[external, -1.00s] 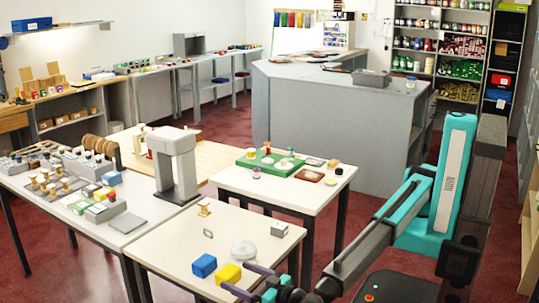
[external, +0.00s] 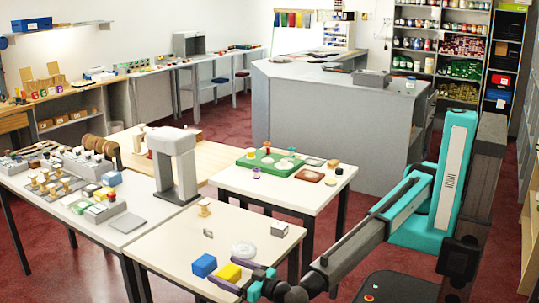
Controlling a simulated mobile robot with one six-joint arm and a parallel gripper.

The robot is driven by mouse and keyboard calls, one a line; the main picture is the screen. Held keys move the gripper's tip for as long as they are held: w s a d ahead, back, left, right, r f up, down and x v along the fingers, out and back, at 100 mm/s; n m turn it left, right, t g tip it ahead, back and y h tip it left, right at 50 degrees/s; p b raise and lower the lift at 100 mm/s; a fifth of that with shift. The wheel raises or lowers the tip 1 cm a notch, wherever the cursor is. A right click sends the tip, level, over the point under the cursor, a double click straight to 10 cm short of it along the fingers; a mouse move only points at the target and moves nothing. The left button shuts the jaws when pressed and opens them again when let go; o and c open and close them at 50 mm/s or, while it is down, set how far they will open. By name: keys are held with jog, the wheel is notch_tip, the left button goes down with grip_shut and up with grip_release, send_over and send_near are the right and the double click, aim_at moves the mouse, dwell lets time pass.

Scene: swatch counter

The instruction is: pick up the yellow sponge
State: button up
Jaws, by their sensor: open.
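The yellow sponge (external: 229,273) lies on the front white table (external: 170,255), near its front edge. My gripper (external: 221,270) is open, with its purple fingers low over the table. One finger shows on the far side of the sponge and the other on the near side, so the sponge appears to lie between them. I cannot tell from this view whether either finger touches it. Part of the sponge's near side is hidden by the nearer finger.
A blue block (external: 203,265) sits close to the left of the sponge. A round pale disc (external: 243,249) is just behind the far finger. A small grey box (external: 279,229) and a wooden stamp (external: 204,208) stand farther back. The table's left part is clear.

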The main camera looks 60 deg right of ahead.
aim_at(230, 270)
jog(key=c, duration=1.1)
jog(key=shift+r, duration=0.15)
jog(key=shift+r+b, duration=0.3)
jog(key=shift+r, duration=0.55)
jog(key=shift+s+d+r, duration=0.2)
jog(key=shift+d+r, duration=0.15)
jog(key=shift+r, duration=0.4)
jog(key=s+d, duration=0.2)
jog(key=d, duration=0.2)
jog(key=s+d+r+b, duration=0.1)
jog(key=s+d, duration=0.2)
jog(key=d, duration=0.1)
jog(key=s+d+b, duration=0.1)
jog(key=s+d, duration=0.2)
jog(key=d, duration=0.2)
jog(key=shift+r, duration=0.25)
